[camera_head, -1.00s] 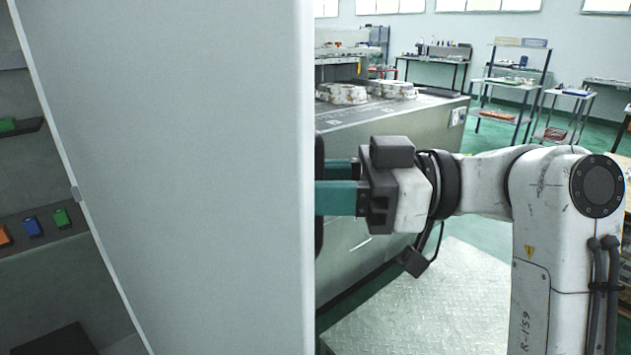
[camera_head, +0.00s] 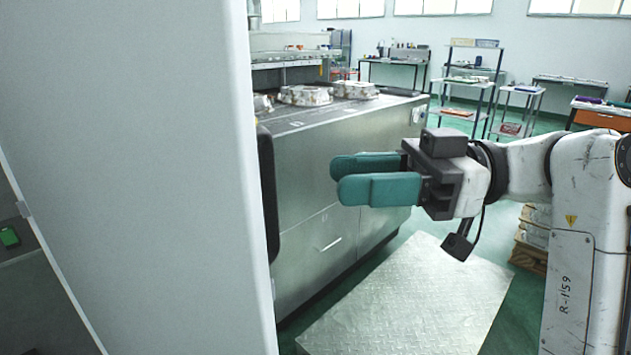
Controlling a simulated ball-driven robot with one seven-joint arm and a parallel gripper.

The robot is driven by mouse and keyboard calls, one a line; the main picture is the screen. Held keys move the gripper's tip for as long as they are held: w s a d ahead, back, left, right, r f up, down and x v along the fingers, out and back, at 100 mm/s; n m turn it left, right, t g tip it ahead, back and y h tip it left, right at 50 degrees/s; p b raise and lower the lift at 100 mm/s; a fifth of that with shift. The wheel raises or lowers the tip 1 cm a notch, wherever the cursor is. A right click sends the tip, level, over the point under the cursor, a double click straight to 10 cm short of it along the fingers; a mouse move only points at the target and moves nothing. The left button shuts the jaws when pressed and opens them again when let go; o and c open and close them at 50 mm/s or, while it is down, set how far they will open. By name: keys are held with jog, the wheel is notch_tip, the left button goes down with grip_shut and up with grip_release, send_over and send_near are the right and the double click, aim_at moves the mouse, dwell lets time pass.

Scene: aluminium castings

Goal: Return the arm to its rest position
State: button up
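My gripper (camera_head: 345,178) has two teal fingers and points left, in the middle of the view. It is empty, clear of the grey door's black handle (camera_head: 268,195), with open space between them. My white arm reaches in from the right edge, bent at the elbow. The large pale grey door (camera_head: 130,150) fills the left side, standing ajar from a cabinet.
Inside the cabinet a shelf carries a green item (camera_head: 9,237). Behind my gripper stands a metal workbench (camera_head: 325,215) with castings (camera_head: 305,95) on top. A light tread-plate platform (camera_head: 410,305) lies on the green floor. A pallet stack (camera_head: 533,235) stands behind my arm.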

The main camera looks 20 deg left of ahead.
jog(key=shift+v, duration=0.8)
jog(key=w+d+f+m+t+p, duration=0.1)
jog(key=w+d+f+m+t, duration=0.2)
jog(key=f, duration=0.5)
jog(key=w+f+m+t+p, duration=0.1)
jog(key=f+m+t, duration=0.3)
jog(key=f, duration=0.5)
jog(key=s+d+f+m+t+h+p, duration=0.1)
jog(key=s+d+f+m+t+h, duration=0.15)
jog(key=d+f+m, duration=0.45)
jog(key=s+d+f+m+t+h+p, duration=0.1)
jog(key=s+d+f+m+t+h, duration=0.2)
jog(key=f, duration=0.9)
jog(key=s+d+f+m+g+h+p, duration=0.1)
jog(key=s+d+f+m+h, duration=0.2)
jog(key=s+d, duration=0.8)
jog(key=s+d+f+m+g+h+p, duration=0.1)
jog(key=s+d+f+m+h, duration=0.3)
jog(key=s+d, duration=0.6)
jog(key=s+f+g+h, duration=0.1)
jog(key=s+f+h, duration=0.1)
jog(key=s+h, duration=0.1)
jog(key=shift+s+d+f, duration=0.3)
jog(key=shift+d, duration=0.1)
jog(key=shift+h, duration=0.25)
